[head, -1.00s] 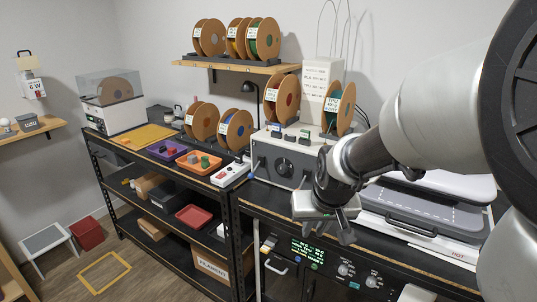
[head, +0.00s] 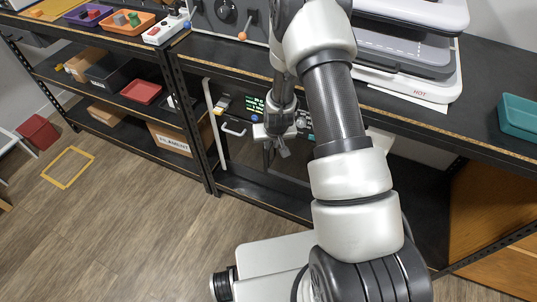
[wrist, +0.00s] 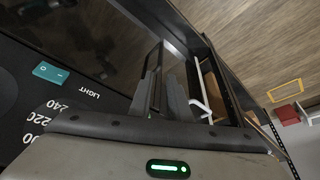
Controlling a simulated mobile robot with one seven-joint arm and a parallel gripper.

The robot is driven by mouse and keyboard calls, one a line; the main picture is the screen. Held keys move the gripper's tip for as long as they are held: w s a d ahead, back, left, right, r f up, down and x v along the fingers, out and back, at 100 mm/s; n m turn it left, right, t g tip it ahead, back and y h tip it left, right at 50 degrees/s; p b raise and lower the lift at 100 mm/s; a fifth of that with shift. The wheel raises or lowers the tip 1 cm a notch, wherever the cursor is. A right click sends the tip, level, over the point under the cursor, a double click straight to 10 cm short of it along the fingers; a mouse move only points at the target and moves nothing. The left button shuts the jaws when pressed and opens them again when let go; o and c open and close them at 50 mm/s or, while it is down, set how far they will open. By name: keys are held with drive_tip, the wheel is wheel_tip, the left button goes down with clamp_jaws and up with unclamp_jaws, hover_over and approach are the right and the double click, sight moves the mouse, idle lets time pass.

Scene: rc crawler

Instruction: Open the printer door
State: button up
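A white handle (wrist: 199,92) shows there too, right of the fingers. My gripper (head: 277,148) is in front of the unit, right of the handle and apart from it. Its two dark fingers (wrist: 164,85) are near each other and hold nothing I can see. My arm hides much of the unit's right side.
The bench edge (head: 420,128) runs above the unit. A black rack (head: 110,80) with trays and boxes stands at left. A grey machine marked HOT (head: 415,75) and a teal bin (head: 519,115) are on the bench. The wood floor (head: 120,220) at front left is clear.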

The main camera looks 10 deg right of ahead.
sight(268, 154)
drive_tip(key=b+x, duration=0.3)
drive_tip(key=x, duration=1.2)
drive_tip(key=shift+s+f, duration=0.1)
drive_tip(key=shift+f, duration=0.1)
drive_tip(key=shift+c, duration=0.3)
clamp_jaws()
drive_tip(key=shift+a, duration=0.1)
